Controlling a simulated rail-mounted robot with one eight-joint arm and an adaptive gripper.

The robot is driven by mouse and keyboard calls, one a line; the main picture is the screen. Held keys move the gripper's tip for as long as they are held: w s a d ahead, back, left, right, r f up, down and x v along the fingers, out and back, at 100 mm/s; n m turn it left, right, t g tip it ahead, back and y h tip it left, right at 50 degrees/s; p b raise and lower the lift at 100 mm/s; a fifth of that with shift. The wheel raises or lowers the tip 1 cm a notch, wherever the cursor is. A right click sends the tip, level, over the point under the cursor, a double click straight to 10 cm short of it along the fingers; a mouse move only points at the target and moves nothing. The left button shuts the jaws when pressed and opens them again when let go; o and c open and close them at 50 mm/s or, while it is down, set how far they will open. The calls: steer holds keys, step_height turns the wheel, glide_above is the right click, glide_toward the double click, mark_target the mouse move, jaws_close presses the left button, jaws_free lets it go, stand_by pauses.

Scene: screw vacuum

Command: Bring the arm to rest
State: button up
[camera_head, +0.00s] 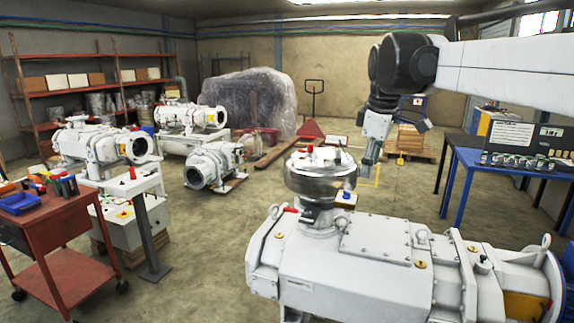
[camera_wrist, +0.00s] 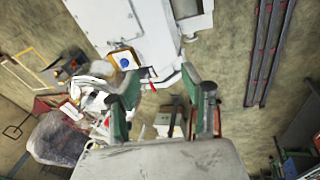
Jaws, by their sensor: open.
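My arm reaches in from the upper right in the head view, with a white link (camera_head: 505,68) and a dark joint (camera_head: 402,62). My gripper (camera_head: 368,172) hangs down below it, to the right of a round metal vessel (camera_head: 322,178) on the large white pump (camera_head: 370,255). In the wrist view my gripper (camera_wrist: 163,98) shows two greenish fingers spread apart. No held object shows between the fingers. Whether the fingertips touch anything below is hard to tell, but they look clear of the pump.
A blue workbench (camera_head: 510,167) with a control box stands at the right. A red tool cart (camera_head: 65,228) stands at the left. White pumps (camera_head: 103,147) and a shelf (camera_head: 95,85) are behind it. Open floor (camera_head: 240,225) lies in the middle.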

steer(key=s+f+m+t+b, duration=0.1)
steer(key=s+f+m, duration=0.3)
steer(key=s+f, duration=0.3)
steer(key=s+f+m+t+b, duration=0.1)
steer(key=s+f+m, duration=0.3)
steer(key=s, duration=1)
steer(key=s+f+m+t+b, duration=0.1)
steer(key=s+f+m, duration=0.3)
steer(key=s+f, duration=0.6)
steer(key=shift+s+f+t, duration=0.2)
steer(key=shift+f+t, duration=0.2)
steer(key=shift+f, duration=0.1)
